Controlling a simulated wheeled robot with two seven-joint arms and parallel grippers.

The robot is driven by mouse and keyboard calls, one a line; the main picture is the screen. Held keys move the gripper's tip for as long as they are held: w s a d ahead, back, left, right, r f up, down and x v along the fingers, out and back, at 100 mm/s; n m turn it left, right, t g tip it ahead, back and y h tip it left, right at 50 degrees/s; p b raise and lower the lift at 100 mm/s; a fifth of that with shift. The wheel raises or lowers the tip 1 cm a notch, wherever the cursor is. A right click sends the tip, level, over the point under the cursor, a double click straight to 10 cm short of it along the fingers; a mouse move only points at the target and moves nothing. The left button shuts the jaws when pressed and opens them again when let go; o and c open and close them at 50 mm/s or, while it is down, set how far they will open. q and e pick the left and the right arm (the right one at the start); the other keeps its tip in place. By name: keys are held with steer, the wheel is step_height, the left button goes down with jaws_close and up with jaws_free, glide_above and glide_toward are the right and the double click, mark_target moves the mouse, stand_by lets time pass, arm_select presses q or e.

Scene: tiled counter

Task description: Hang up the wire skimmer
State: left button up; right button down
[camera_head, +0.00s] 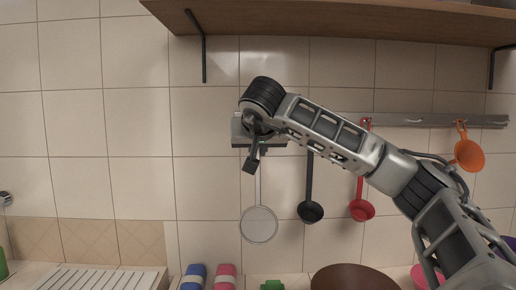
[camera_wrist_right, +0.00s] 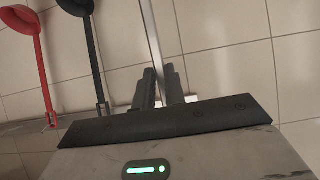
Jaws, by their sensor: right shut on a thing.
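The wire skimmer (camera_head: 259,225) has a round pale mesh head and a thin straight handle. It hangs head down against the tiled wall in the head view. My right gripper (camera_head: 253,160) is shut on the upper part of its handle, near the left end of the metal wall rail (camera_head: 400,120). In the right wrist view the handle (camera_wrist_right: 150,35) runs down to the dark fingers (camera_wrist_right: 158,88). The handle's top end is hidden behind my gripper, so I cannot tell whether it is on a hook. My left gripper is not in view.
A black ladle (camera_head: 310,210), a red ladle (camera_head: 361,209) and an orange strainer (camera_head: 468,154) hang from the rail to the right. A wooden shelf (camera_head: 330,22) is above. Below are a white drying rack (camera_head: 100,279) and blue and pink items (camera_head: 194,277). The wall left is clear.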

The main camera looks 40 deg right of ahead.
steer(key=shift+w+d, duration=0.35)
steer(key=shift+w, duration=0.1)
steer(key=shift+w+d+f+p, duration=0.1)
steer(key=shift+w+d+p, duration=0.2)
steer(key=shift+w+d, duration=0.45)
steer(key=shift+w+r+p+x, duration=0.1)
steer(key=shift+r+p+x, duration=0.1)
steer(key=shift+x, duration=0.7)
steer(key=shift+w+r+p+x, duration=0.1)
steer(key=shift+w+r+x, duration=0.05)
steer(key=shift+x, duration=0.75)
